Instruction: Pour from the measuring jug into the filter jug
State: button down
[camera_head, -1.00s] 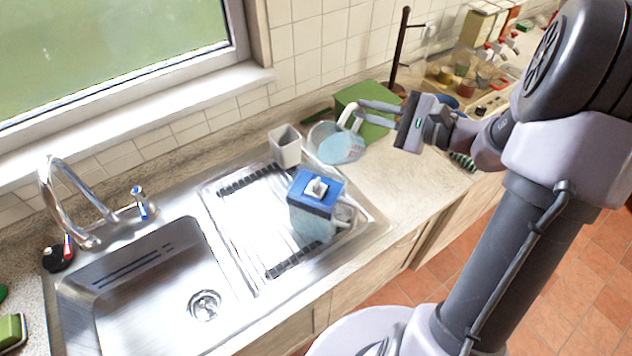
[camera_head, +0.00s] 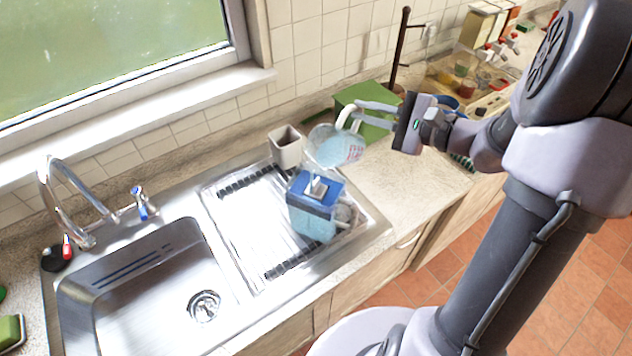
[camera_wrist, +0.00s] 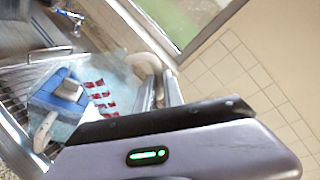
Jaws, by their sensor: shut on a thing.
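The clear measuring jug (camera_head: 333,148) with red markings and light blue liquid is tilted, its mouth toward the lower left. My gripper (camera_head: 366,110) is shut on its pale handle, to the right of and above the filter jug. The filter jug (camera_head: 313,212), with a blue lid and a small pale square opening on top, stands upright on the drainboard. In the wrist view the measuring jug (camera_wrist: 104,85) is close beside the filter jug (camera_wrist: 62,95) and partly overlaps it. I cannot make out a stream between them.
A pale square cup (camera_head: 286,148) stands just behind the filter jug. The sink (camera_head: 160,285) and tap (camera_head: 70,190) are at left. The counter (camera_head: 400,180) at right is clear.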

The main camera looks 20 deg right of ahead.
aim_at(349, 109)
jog(key=shift+s+a+r+n+h, duration=0.2)
jog(key=shift+s+a+n+h, duration=0.15)
jog(key=shift+a+n, duration=0.35)
dwell(3.5)
jog(key=shift+s+a+r+n+h, duration=0.25)
jog(key=shift+s+a+r+n, duration=0.25)
jog(key=shift+a+r+n, duration=0.35)
dwell(2.2)
jog(key=shift+s+a+r+b, duration=0.15)
jog(key=shift+a+r+b, duration=0.1)
jog(key=shift+b, duration=0.15)
dwell(0.3)
